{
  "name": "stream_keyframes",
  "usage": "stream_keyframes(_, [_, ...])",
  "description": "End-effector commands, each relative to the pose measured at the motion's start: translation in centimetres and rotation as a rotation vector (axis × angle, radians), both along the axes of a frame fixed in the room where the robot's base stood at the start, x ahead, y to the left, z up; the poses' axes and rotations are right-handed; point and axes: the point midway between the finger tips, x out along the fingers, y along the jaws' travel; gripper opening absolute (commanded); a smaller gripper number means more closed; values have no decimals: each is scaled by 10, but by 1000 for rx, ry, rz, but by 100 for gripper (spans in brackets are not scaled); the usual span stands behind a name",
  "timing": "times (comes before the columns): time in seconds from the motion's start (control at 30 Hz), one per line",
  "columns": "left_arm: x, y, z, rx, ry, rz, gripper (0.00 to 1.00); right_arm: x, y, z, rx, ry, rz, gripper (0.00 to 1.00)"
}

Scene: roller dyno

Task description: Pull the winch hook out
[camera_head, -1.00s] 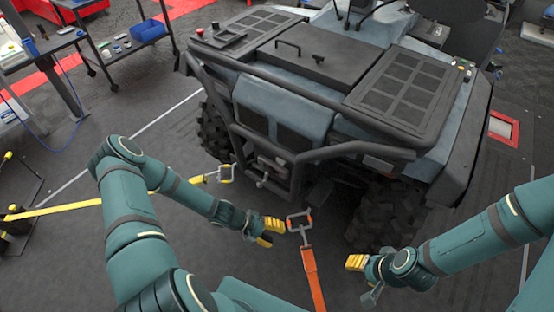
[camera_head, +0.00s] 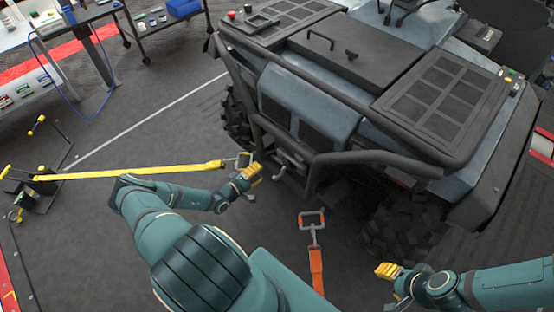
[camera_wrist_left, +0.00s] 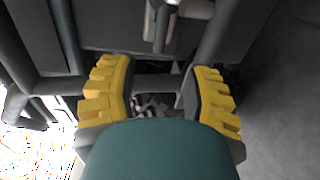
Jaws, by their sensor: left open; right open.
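My left gripper (camera_head: 250,173) is open at the vehicle's front, by the metal end of the yellow strap (camera_head: 130,172). In the left wrist view its two yellow fingers (camera_wrist_left: 158,92) stand wide apart. A grey metal fitting (camera_wrist_left: 162,22), which may be the winch hook, hangs beyond the fingertips there, not between them. In the head view a small grey hook-like part (camera_head: 279,177) sits low at the front bumper, just right of the left gripper. My right gripper (camera_head: 388,272) is open and empty over the floor at the lower right.
The vehicle (camera_head: 310,100) with its black tubular bumper fills the upper middle. An orange strap with a metal frame end (camera_head: 311,222) lies between the grippers. The yellow strap runs left to a floor anchor (camera_head: 22,190).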

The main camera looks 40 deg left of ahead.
Motion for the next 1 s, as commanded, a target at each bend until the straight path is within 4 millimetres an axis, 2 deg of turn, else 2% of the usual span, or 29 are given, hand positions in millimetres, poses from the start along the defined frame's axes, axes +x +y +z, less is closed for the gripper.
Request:
stream_keyframes(0.03, [12,-2,-3,0,-2,-2,48,0,0,-4,0,0,0,47])
stream_keyframes(0.2, [45,-5,-6,-1,-1,-3,48,1,0,-12,0,-2,0,47])
stream_keyframes(0.5, [88,-9,-9,0,0,-4,48,3,0,-23,-1,-8,-1,47])
stream_keyframes(0.7, [98,-9,-9,-1,1,-2,48,4,-1,-25,-1,-10,-2,47])
stream_keyframes(0.93, [98,-9,-9,-2,1,-2,48,4,-1,-25,-1,-10,-2,47])
stream_keyframes(0.97, [98,-9,-9,-2,1,-2,51,4,-1,-25,-1,-10,-2,47])
stream_keyframes(1.0, [98,-9,-9,-2,1,-2,37,4,-1,-25,-1,-10,-2,47])
